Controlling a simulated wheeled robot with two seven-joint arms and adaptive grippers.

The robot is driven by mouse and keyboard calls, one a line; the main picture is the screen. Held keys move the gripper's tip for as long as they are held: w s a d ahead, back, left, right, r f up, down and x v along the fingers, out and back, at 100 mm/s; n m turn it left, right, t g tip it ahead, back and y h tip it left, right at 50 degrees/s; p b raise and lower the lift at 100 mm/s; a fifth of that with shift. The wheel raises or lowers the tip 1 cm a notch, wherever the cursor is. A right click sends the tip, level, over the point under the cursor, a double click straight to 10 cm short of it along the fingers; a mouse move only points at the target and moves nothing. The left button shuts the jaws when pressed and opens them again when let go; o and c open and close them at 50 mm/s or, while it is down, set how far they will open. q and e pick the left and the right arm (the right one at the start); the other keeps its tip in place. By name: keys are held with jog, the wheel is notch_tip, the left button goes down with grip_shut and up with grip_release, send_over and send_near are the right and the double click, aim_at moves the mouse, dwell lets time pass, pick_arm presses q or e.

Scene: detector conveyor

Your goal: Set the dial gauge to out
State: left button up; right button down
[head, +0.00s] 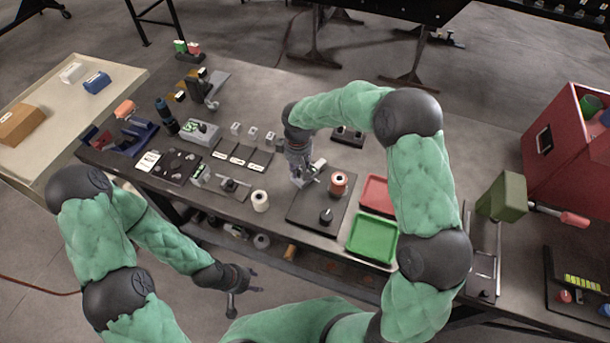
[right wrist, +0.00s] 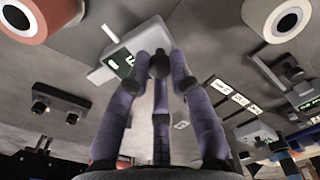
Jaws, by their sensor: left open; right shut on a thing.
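A light grey gauge with a small green display (right wrist: 125,62) sits at the fingertips of my right gripper (right wrist: 158,68) in the right wrist view; I take it for the dial gauge. The fingers are shut on it, and a dark round part shows between their tips. In the head view the pale gauge (head: 317,168) shows beside my right gripper (head: 306,182), over the back of a dark board (head: 305,212). Whether it touches the board is unclear. My left gripper (head: 246,292) is open and empty, in front of the bench's near edge.
The board bears a red spool (head: 338,184) and a black knob (head: 326,216). A white spool (head: 260,201) stands left of it. A red tray (head: 377,194) and a green tray (head: 372,238) lie to its right. A grey meter (head: 200,132) and several small fixtures fill the left.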

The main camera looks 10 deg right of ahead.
jog(key=w+m, duration=0.1)
jog(key=w+a+m+b, duration=0.1)
jog(key=w+m, duration=0.2)
jog(key=m, duration=0.1)
jog(key=shift+w+a+b, duration=0.2)
jog(key=shift+a+b, duration=0.1)
jog(key=shift+w+r, duration=0.1)
jog(key=shift+w, duration=0.05)
dwell(0.3)
jog(key=c, duration=1.1)
grip_release()
jog(key=shift+w, duration=0.1)
notch_tip(320, 180, up, 12)
